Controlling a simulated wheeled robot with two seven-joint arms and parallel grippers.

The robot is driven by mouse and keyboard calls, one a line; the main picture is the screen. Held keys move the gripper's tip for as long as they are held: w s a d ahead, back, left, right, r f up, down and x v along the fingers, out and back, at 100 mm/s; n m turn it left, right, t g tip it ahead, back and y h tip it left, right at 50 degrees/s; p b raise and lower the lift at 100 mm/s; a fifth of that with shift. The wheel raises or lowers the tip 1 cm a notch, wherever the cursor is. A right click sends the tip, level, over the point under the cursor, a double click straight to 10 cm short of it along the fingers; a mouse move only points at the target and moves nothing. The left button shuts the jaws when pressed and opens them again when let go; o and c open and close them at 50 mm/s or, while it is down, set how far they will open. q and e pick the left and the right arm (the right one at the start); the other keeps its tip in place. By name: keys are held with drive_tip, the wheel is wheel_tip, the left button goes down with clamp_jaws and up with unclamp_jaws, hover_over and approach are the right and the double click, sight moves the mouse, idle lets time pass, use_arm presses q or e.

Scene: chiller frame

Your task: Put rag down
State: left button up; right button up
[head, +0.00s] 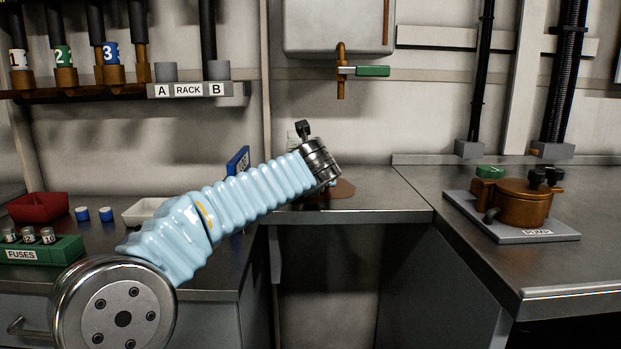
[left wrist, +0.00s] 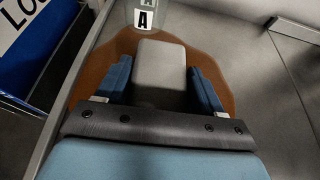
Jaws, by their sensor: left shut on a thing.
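My left arm reaches across the head view to the middle counter, and its wrist hides most of the gripper. In the left wrist view my left gripper (left wrist: 163,84) has its two blue fingers on either side of a pale grey block-like rag (left wrist: 160,54) and is shut on it. The rag is over a brown puddle (left wrist: 90,83) on the metal counter. I cannot tell whether it touches the surface. The puddle also shows beside my wrist in the head view (head: 343,189). My right gripper is not in view.
A clear jar labelled A (left wrist: 146,16) stands just beyond the rag. A blue sign (left wrist: 38,40) is at the left. A tap with a green handle (head: 372,71) hangs above the counter. A pump (head: 521,205) sits on the right counter, fuses (head: 30,237) on the left.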

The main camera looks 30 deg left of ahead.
use_arm(q)
drive_tip(key=o, duration=1)
drive_tip(key=shift+r+p, duration=0.3)
drive_tip(key=shift+r, duration=0.15)
drive_tip(key=v, duration=1.2)
drive_tip(key=shift+f, duration=0.2)
